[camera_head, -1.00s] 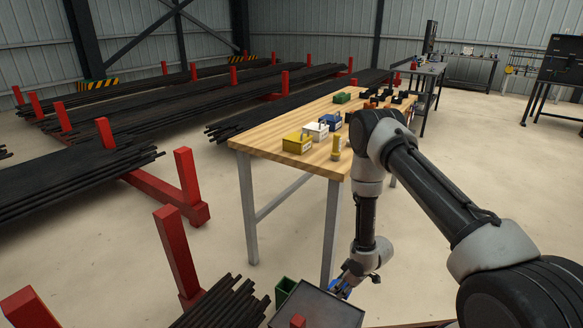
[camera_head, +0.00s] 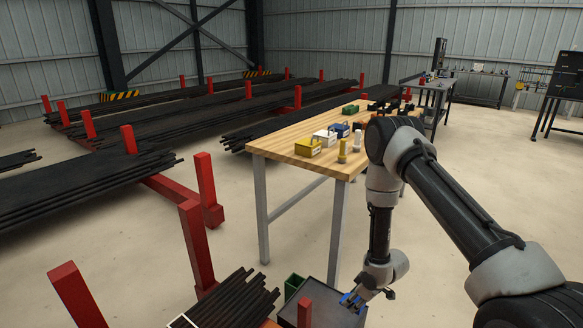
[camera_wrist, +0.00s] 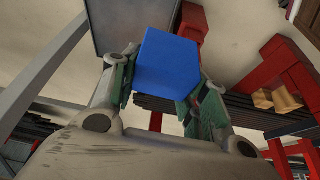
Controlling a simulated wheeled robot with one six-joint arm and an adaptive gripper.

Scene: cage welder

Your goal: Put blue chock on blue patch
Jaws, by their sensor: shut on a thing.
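My gripper (camera_wrist: 162,78) is shut on the blue chock (camera_wrist: 168,62), a plain blue block held between the two fingers in the wrist view. In the head view my gripper (camera_head: 356,298) hangs low at the bottom, right of centre. Only small bits of blue show at its fingers there. It appears over or beside the right part of a dark grey tray (camera_head: 322,292); I cannot tell the height between them. I cannot make out a blue patch in either view.
A red block or post (camera_head: 304,312) stands at the tray, with a green bin (camera_head: 293,285) behind it. A wooden table (camera_head: 290,147) carries yellow, white, blue and green boxes. Red-posted racks with dark bars (camera_head: 220,300) lie left. Open floor (camera_head: 480,180) lies right of the table.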

